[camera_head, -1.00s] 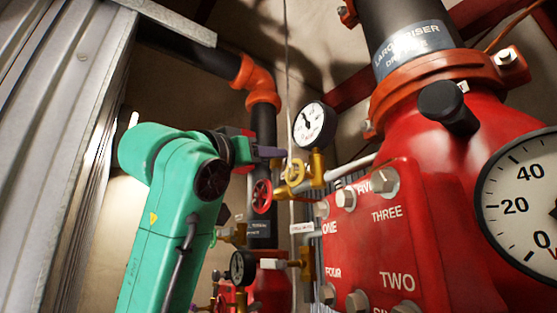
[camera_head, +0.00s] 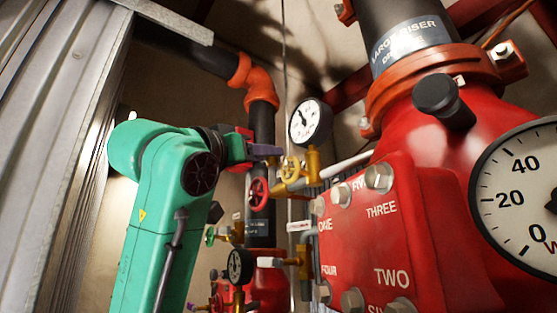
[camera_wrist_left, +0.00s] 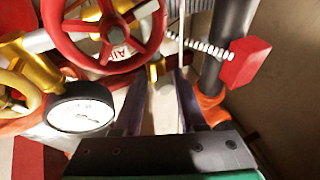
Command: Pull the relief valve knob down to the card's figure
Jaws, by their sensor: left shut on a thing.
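No knob is clearly marked as the relief valve knob. A black round knob (camera_head: 440,97) sticks out of the large red body, well right of the gripper. My right gripper is not in view.
A red handwheel (camera_head: 259,193) is just below the gripper and looms large in the wrist view (camera_wrist_left: 112,25). A lower gauge (camera_head: 240,266), a bolted red plate (camera_head: 370,235) and a large gauge (camera_head: 522,195) stand around. Corrugated metal (camera_head: 50,130) fills the left.

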